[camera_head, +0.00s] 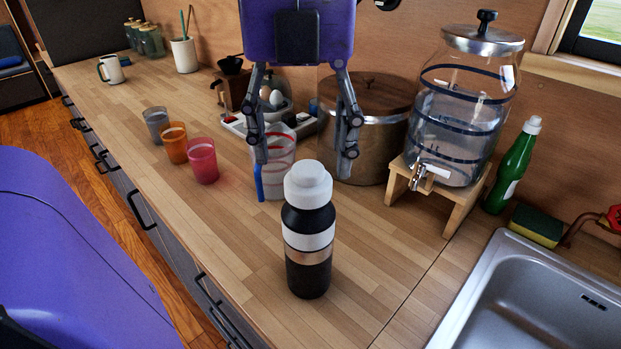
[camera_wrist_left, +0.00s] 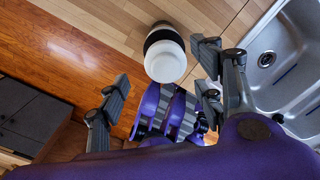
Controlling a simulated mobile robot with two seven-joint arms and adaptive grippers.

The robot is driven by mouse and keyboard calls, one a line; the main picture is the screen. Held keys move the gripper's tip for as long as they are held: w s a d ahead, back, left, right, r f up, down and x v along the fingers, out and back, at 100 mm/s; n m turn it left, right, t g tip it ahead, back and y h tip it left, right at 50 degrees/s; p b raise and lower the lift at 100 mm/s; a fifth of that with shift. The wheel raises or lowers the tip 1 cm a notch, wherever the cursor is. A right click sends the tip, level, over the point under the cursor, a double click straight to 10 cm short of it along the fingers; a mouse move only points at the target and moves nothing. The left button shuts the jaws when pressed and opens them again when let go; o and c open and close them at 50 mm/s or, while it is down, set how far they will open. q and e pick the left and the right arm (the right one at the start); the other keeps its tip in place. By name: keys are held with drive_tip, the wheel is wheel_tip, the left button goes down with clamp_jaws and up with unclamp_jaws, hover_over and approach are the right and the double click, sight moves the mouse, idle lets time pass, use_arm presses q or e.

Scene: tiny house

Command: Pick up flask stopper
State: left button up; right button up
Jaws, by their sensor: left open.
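The flask (camera_head: 308,250) is a black bottle with a white band and stands upright on the wooden counter. Its white stopper (camera_head: 308,184) sits on top. My left gripper (camera_head: 304,152) hangs from the top of the head view with its two fingers spread wide and nothing between them. In that picture its fingertips appear just above the stopper, one to each side. In the left wrist view the round white stopper (camera_wrist_left: 166,61) shows just beyond the fingers, between their tips, with no visible contact. My right gripper is not in view.
A pot with a wooden lid (camera_head: 370,140) and a glass dispenser (camera_head: 462,110) stand farther back. The sink (camera_head: 540,300) is at right. The counter left of the flask is clear up to the coloured cups (camera_head: 203,162).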

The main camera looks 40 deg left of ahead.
sight(305, 168)
use_arm(q)
drive_tip(key=f, duration=0.3)
drive_tip(key=shift+d+f, duration=0.2)
drive_tip(key=shift+f, duration=0.35)
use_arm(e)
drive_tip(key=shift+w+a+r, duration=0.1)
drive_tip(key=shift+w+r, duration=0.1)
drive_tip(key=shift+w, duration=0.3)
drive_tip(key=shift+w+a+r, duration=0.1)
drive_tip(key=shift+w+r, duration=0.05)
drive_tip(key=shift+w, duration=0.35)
use_arm(q)
drive_tip(key=c, duration=1)
drive_tip(key=shift+c, duration=1)
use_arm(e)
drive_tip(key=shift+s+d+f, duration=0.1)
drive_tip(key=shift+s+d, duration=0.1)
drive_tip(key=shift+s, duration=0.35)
